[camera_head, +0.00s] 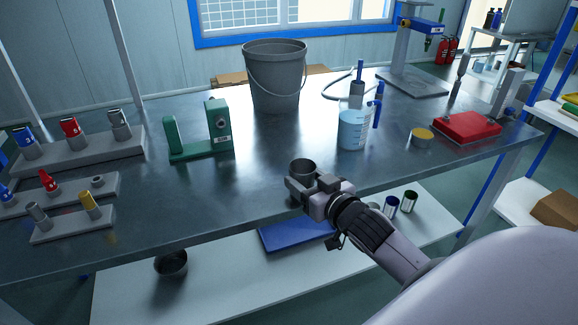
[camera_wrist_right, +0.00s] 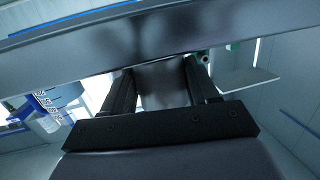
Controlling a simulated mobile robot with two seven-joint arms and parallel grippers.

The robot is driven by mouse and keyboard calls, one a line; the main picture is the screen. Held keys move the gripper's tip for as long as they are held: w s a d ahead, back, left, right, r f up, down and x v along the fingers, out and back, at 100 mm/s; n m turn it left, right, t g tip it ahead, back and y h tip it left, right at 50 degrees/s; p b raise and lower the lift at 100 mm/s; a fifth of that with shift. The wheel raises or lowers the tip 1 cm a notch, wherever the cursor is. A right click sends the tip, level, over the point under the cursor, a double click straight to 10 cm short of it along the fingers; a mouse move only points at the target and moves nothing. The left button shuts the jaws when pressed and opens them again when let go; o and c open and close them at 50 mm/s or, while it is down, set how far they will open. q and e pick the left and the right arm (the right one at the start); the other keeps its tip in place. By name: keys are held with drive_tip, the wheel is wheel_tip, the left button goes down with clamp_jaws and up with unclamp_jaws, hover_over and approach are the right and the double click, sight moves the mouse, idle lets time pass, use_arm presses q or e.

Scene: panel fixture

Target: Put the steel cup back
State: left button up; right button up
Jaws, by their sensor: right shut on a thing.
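The steel cup (camera_head: 303,167) is a small grey metal cup with a dark open top. It is upright, near the front edge of the bench top in the head view; I cannot tell whether it touches the bench. My right gripper (camera_head: 312,188) is shut on it from the front. In the right wrist view the grey cup wall (camera_wrist_right: 163,86) fills the gap between the two dark fingers of my right gripper (camera_wrist_right: 160,72). My left gripper is not in view.
The bench (camera_head: 260,185) holds a grey bucket (camera_head: 275,80), green fixture (camera_head: 205,145), measuring jug (camera_head: 353,130), yellow-topped tin (camera_head: 422,137), red box (camera_head: 467,127) and racks (camera_head: 75,157) at left. The lower shelf (camera_head: 215,290) holds a metal pot (camera_head: 171,263), blue tray (camera_head: 290,236) and small cans (camera_head: 400,203).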

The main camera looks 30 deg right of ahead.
sight(296, 171)
drive_tip(key=w, duration=0.7)
drive_tip(key=shift+d, duration=0.2)
drive_tip(key=shift+f, duration=0.3)
drive_tip(key=shift+f, duration=0.1)
drive_tip(key=o, duration=1.1)
